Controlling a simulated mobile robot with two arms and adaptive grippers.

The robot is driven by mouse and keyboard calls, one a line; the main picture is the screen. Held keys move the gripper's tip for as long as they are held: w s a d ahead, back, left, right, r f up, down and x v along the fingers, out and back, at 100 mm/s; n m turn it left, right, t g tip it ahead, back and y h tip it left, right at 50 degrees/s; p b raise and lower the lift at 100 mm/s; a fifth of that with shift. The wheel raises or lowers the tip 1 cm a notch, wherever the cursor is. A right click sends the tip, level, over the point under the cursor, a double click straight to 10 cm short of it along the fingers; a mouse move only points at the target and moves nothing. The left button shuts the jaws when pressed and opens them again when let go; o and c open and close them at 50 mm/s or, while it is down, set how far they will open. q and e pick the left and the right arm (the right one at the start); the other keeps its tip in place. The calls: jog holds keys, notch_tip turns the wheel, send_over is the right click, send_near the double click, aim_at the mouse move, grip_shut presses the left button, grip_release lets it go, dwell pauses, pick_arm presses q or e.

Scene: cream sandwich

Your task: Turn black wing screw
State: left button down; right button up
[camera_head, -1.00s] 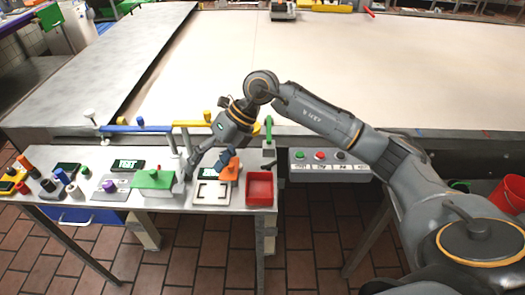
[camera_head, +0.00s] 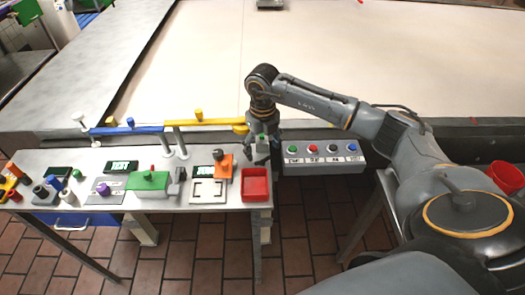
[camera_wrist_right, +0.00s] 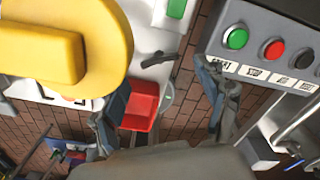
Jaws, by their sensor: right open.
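A small dark, wing-shaped piece (camera_wrist_right: 160,59), which looks like the black wing screw, sits on the pale table end between my fingers in the right wrist view. It lies between the red tray and a green handle (camera_wrist_right: 177,8). My right gripper (camera_head: 262,158) is open and points down at the right end of the table, just behind the red tray (camera_head: 255,184). In the right wrist view its two fingers (camera_wrist_right: 164,88) are wide apart with nothing between the tips. In the head view the gripper hides most of the screw's area. My left gripper is out of view.
A yellow arm (camera_head: 205,122) with a round end is close beside the gripper; it looms large in the wrist view (camera_wrist_right: 65,45). A grey button box (camera_head: 322,158) is to the right. Several fixtures, including a green box (camera_head: 150,182), fill the table leftward.

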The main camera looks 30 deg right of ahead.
aim_at(263, 159)
jog(key=shift+f, duration=1.6)
jog(key=c, duration=1.2)
jog(key=shift+f+n+b, duration=0.15)
jog(key=shift+n+b, duration=0.75)
jog(key=shift+n, duration=0.2)
jog(key=shift+n+b, duration=1.45)
jog(key=shift+n, duration=0.35)
jog(key=shift+r, duration=0.2)
